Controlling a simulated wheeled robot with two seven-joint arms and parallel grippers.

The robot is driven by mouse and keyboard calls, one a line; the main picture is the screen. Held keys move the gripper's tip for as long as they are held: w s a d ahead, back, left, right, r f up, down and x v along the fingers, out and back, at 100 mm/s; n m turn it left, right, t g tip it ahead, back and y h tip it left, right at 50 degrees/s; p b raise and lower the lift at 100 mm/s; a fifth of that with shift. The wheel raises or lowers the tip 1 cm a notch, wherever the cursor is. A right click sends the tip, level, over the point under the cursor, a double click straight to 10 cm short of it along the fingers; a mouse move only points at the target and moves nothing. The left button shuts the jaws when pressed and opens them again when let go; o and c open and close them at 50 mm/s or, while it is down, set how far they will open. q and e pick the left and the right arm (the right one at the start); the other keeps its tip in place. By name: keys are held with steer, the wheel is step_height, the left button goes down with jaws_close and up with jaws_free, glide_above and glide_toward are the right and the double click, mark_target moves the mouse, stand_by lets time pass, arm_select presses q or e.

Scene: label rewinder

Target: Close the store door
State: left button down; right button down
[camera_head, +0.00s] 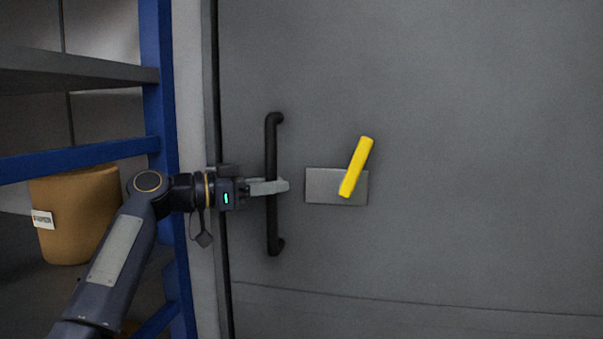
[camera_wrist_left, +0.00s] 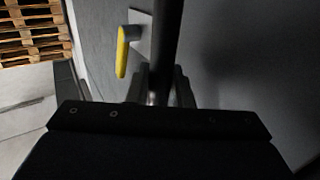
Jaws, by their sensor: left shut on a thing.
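The grey store door (camera_head: 460,120) fills most of the head view, and its left edge lies close to the pale frame. A black vertical bar handle (camera_head: 272,140) is fixed near that edge. My left gripper (camera_head: 278,187) is shut on the bar at about mid-height. In the left wrist view the bar (camera_wrist_left: 165,40) runs up between the two fingers (camera_wrist_left: 165,88). A yellow lever (camera_head: 356,167) sits tilted on a grey plate (camera_head: 322,187) to the right of the bar; it also shows in the left wrist view (camera_wrist_left: 123,52). My right gripper is out of view.
A blue rack (camera_head: 158,70) with dark shelves stands left of the door, with a labelled brown tub (camera_head: 75,213) in it. In the left wrist view, wooden pallets (camera_wrist_left: 35,32) are stacked at the upper left above pale floor (camera_wrist_left: 25,110).

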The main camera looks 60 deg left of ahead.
arm_select(q)
steer(key=shift+s+a+r, duration=0.3)
steer(key=shift+a, duration=0.05)
steer(key=c, duration=1.3)
jaws_free()
steer(key=shift+f, duration=0.15)
steer(key=s, duration=0.2)
steer(key=s+p, duration=0.1)
steer(key=s, duration=0.2)
steer(key=s+p, duration=0.1)
steer(key=s, duration=0.1)
steer(key=shift+s+a, duration=0.3)
steer(key=shift+s, duration=0.1)
steer(key=shift+d, duration=0.1)
